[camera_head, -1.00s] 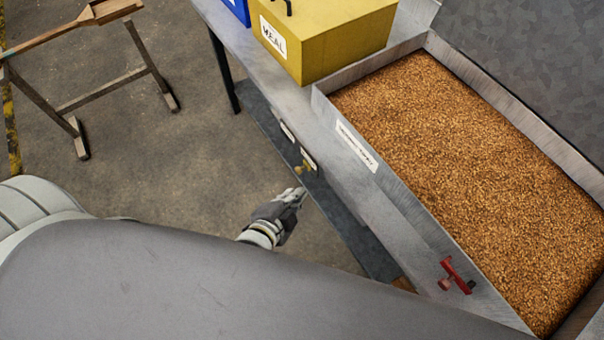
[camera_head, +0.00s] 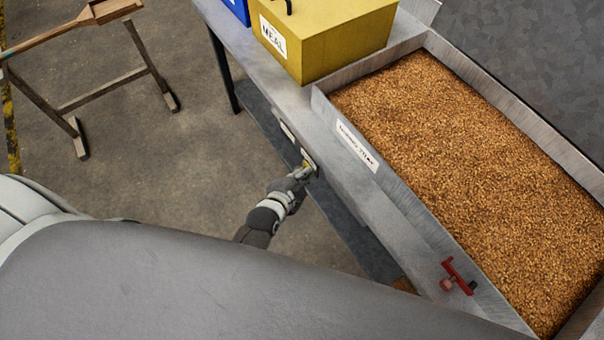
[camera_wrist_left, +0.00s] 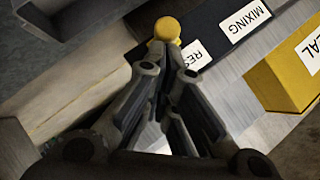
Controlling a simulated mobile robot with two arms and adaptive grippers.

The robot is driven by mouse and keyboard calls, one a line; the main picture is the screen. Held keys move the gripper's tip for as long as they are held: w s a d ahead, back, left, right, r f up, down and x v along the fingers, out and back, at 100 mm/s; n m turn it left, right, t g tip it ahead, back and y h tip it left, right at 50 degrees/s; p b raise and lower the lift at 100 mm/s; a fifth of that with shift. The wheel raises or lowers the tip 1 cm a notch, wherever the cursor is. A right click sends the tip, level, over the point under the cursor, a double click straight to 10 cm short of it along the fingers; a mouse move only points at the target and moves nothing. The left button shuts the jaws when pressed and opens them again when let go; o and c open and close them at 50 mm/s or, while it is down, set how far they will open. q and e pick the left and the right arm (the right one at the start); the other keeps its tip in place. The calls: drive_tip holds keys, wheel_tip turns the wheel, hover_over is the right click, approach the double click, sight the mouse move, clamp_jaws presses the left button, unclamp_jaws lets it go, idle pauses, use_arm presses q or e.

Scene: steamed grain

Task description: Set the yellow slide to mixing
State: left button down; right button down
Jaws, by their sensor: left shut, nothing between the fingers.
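The yellow slide knob (camera_wrist_left: 167,28) shows in the left wrist view just beyond my left fingertips, beside a label reading "RES..." (camera_wrist_left: 190,62) that the fingers partly cover. A "MIXING" label (camera_wrist_left: 244,20) is further along the same dark strip, on the right. My left gripper (camera_wrist_left: 163,62) is shut with nothing in it, its tips at or very near the knob; I cannot tell whether they touch. In the head view my left gripper (camera_head: 299,174) is at the bench's front face, and the yellow knob (camera_head: 307,166) is mostly hidden by it. My right gripper is not in view.
A grain-filled tray (camera_head: 318,98) stands on the bench, with a red handle (camera_head: 457,277) at its front. A yellow MEAL box (camera_head: 340,45) and a blue box (camera_head: 238,10) stand beyond. A wooden stand (camera_head: 110,92) is at far left; the floor between is clear.

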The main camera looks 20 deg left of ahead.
use_arm(q)
drive_tip(key=w+a, duration=0.7)
drive_tip(key=a, duration=0.2)
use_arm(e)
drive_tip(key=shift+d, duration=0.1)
use_arm(q)
drive_tip(key=shift+a, duration=0.1)
idle(0.3)
